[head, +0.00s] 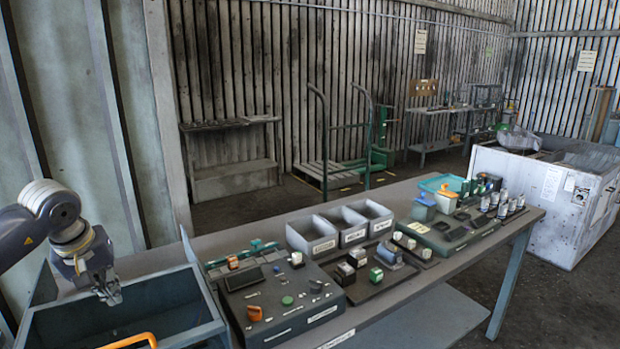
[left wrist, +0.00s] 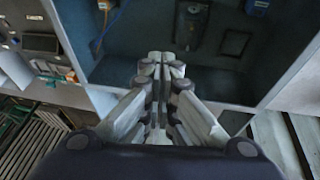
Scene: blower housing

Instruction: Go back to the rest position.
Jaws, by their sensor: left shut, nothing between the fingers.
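My left gripper (head: 110,294) hangs over the blue-grey open box (head: 170,300) at the left end of the workbench in the head view. In the left wrist view the left gripper's fingers (left wrist: 161,68) are together with nothing between them. My right gripper is in neither view.
The workbench (head: 430,268) carries a dark control panel (head: 275,295), three grey bins (head: 345,227) and several small parts. An orange handle (head: 130,340) shows at the box's front. A white crate (head: 545,195) stands at right. Floor behind the bench is partly clear.

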